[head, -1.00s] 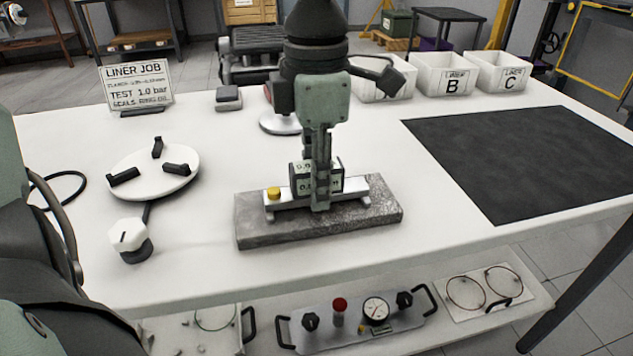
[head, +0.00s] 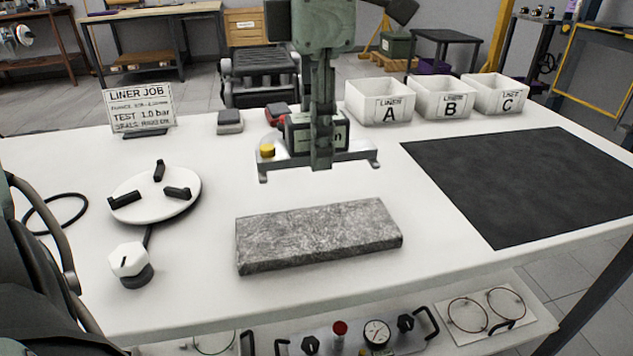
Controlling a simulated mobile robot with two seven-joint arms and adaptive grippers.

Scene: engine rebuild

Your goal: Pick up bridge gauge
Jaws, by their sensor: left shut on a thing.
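The bridge gauge (head: 352,159) is a silver bar with short feet at its ends, a yellow knob on its left and a dark box with a light display in its middle. My left gripper (head: 322,160) comes down from above and is shut on the bridge gauge. It holds the gauge level in the air, apart from the grey stone block (head: 318,236) below. The gripper fingers hide part of the box and display. My right gripper is not in view.
A white three-jaw disc (head: 155,193) and a white hexagonal knob (head: 129,262) are at left. The liner job sign (head: 140,108) stands at the back left. White bins A (head: 362,105), B (head: 424,103) and C (head: 483,98) stand behind a dark mat (head: 520,180).

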